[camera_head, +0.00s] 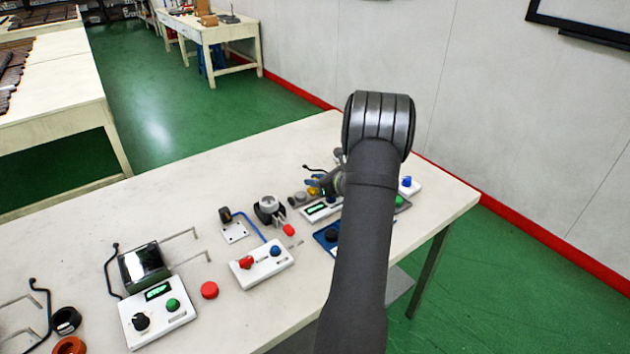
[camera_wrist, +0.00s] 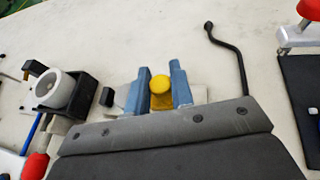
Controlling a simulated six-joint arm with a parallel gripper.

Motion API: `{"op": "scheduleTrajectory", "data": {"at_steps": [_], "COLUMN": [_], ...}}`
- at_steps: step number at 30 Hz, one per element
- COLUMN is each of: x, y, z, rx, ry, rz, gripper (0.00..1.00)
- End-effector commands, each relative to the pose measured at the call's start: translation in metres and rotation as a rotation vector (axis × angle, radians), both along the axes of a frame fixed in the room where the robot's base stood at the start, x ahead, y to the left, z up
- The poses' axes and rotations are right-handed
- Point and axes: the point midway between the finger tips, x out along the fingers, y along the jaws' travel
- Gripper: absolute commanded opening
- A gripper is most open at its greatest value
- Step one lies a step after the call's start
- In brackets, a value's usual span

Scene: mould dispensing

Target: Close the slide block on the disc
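My gripper (camera_wrist: 160,86) reaches down over the table, with its two blue fingers on either side of a yellow round-topped part (camera_wrist: 160,84). Only a narrow gap, if any, shows between part and fingers; I cannot tell whether they press on it. A pale plate (camera_wrist: 198,95) shows beside the right finger, and a small dark block (camera_wrist: 107,97) sits left of the left finger. My gripper (camera_head: 313,184) is partly behind my arm in the head view. I cannot make out which piece is the slide block or the disc.
A black holder with a white ring (camera_wrist: 62,90) stands left of my gripper. A bent black rod (camera_wrist: 228,55) rises at its right. A red-topped device (camera_wrist: 308,12) is at the far right. Button boxes (camera_head: 262,263) line the table's front; the table's back (camera_head: 200,165) is clear.

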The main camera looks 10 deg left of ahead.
Motion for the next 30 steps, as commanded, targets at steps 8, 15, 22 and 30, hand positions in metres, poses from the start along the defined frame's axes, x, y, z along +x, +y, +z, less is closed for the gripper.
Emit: {"op": "scheduleTrajectory", "data": {"at_steps": [8, 15, 22, 30], "x": [-0.012, -0.02, -0.02, -0.02], "y": [0.012, 0.019, 0.019, 0.019], "z": [0.0, 0.0, 0.0, 0.0], "rx": [0.002, 0.001, 0.001, 0.0], "ry": [0.003, 0.001, 0.001, 0.0], "rz": [0.002, 0.001, 0.001, 0.0], "gripper": [0.0, 0.0, 0.43, 0.43]}}
